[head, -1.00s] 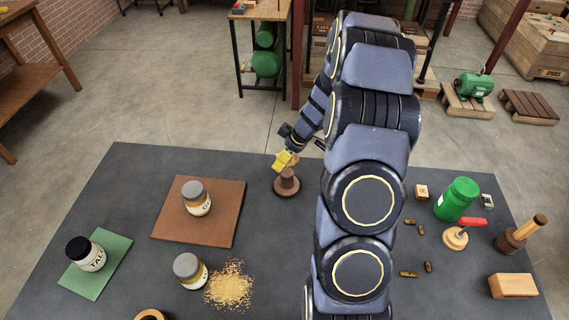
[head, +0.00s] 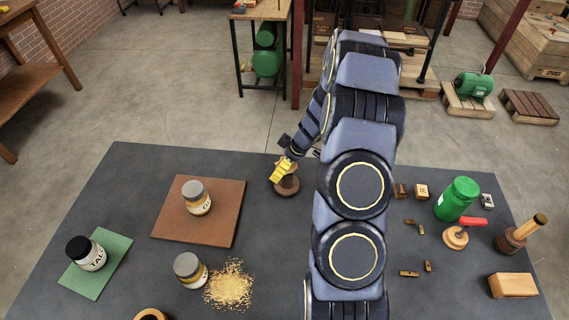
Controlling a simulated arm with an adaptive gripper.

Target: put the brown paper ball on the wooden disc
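My gripper (head: 281,173) has yellow fingertips and is over a dark brown round base with a short post (head: 286,188) near the table's back edge. The gripper covers part of the post, and I cannot tell whether they touch. A small tan patch shows beside the fingertips; I cannot tell whether it is the brown paper ball. The finger gap is too small to read. A light wooden round piece (head: 150,315) is cut off by the bottom edge; I cannot tell whether it is the wooden disc. My arm hides the middle of the table.
A brown board (head: 170,225) bears a grey-lidded jar (head: 196,198). Another jar (head: 189,269) stands by a pile of tan grains (head: 229,286). A black-lidded jar (head: 86,253) is on a green mat (head: 112,275). A green bottle (head: 456,199), stamps and small blocks are at right.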

